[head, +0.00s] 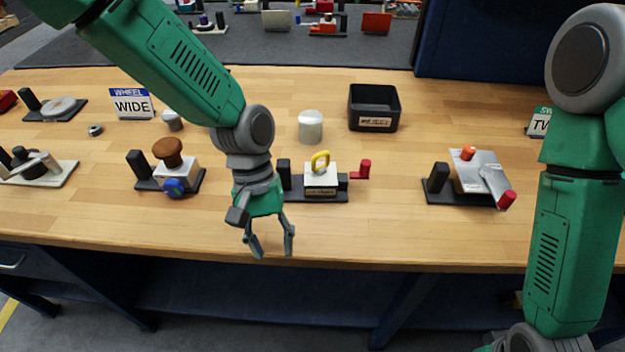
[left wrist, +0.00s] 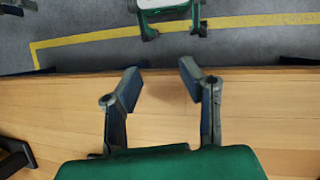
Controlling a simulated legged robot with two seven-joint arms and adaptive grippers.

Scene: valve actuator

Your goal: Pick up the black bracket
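Several black L-shaped pieces, each a flat base with an upright post, stand on the wooden table. I cannot tell which is the black bracket. One black bracket-like base (head: 284,176) carries a white block with a yellow ring, just behind and right of my left gripper. Another (head: 143,166) carries a block with a brown knob, to the left. A third (head: 438,180) carries a grey plate, to the right. My left gripper (head: 273,253) is open and empty near the table's front edge. In the left wrist view its spread fingers (left wrist: 160,80) hold nothing. My right gripper is out of view.
A black bin (head: 373,108) and a white cylinder (head: 311,127) stand farther back. A WIDE sign (head: 132,104) is at the back left. A dark object (left wrist: 14,157) shows at the left wrist view's lower left. The table's front strip is clear.

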